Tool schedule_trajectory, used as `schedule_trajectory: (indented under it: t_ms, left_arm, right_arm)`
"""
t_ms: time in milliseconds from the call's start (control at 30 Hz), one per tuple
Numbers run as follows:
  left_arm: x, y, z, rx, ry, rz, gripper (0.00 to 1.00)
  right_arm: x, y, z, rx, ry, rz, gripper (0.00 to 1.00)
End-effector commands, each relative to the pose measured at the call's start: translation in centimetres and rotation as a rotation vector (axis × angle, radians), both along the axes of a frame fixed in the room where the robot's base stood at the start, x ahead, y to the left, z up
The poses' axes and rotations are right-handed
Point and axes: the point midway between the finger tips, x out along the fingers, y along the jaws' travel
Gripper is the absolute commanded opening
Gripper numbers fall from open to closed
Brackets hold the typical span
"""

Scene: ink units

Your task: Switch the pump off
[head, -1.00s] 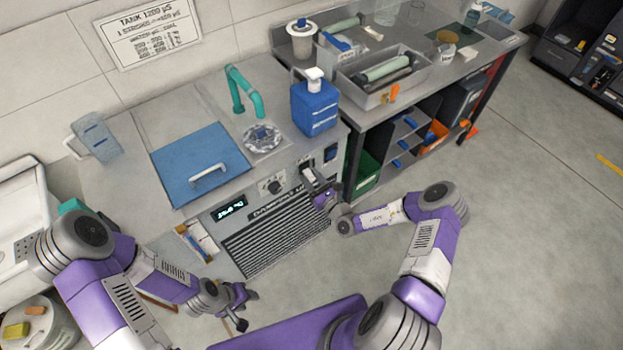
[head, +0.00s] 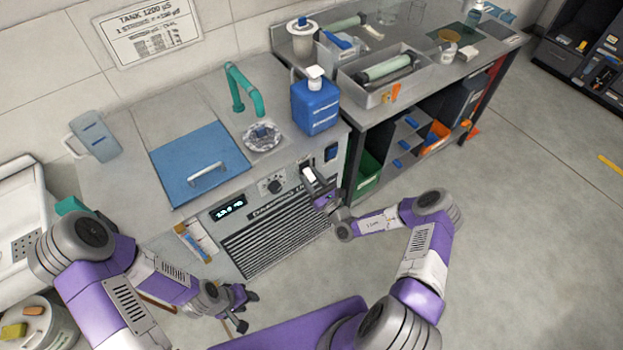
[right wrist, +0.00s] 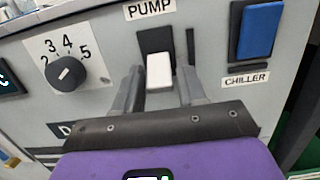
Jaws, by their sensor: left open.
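The pump switch (right wrist: 159,70) is a white rocker in a black frame under the PUMP label (right wrist: 150,9) in the right wrist view. In the head view it shows as a small white patch (head: 309,174) on the front panel. My right gripper (right wrist: 160,82) has its two grey fingers apart, one on each side of the white rocker. I cannot tell whether they touch it. In the head view my right gripper (head: 314,184) is at the panel. My left gripper (head: 246,306) is open and empty, low in front of the unit.
The blue chiller switch (right wrist: 258,30) is right of the pump switch. A dial (right wrist: 67,74) with numbers is to its left. A lit display (head: 229,208) and a vent grille (head: 275,235) are on the front. A blue bottle (head: 315,105) stands on top.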

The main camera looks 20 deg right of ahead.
Motion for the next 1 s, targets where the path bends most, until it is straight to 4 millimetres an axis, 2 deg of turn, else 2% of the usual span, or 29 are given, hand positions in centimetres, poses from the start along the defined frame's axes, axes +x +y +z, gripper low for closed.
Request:
schedule_trajectory:
  t_ms: [33,67,400,800,1000]
  left_arm:
    - [0.0,0.0,0.0,0.0,0.0,0.0,0.43]
    - [0.0,0.0,0.0,0.0,0.0,0.0,0.43]
    - [0.0,0.0,0.1,0.0,0.0,0.0,0.43]
    - [0.0,0.0,1.2,0.0,0.0,0.0,0.43]
    - [0.0,0.0,1.3,0.0,0.0,0.0,0.43]
  right_arm:
    - [0.0,0.0,0.0,0.0,0.0,0.0,0.49]
    - [0.0,0.0,0.0,0.0,0.001,0.0,0.53]
    - [-0.4,-0.1,-0.1,-0.001,0.002,0.0,0.53]
    - [-6.2,-1.7,-1.0,0.0,0.002,-0.001,0.53]
    - [-7.2,-2.0,-1.2,0.001,0.0,0.0,0.53]
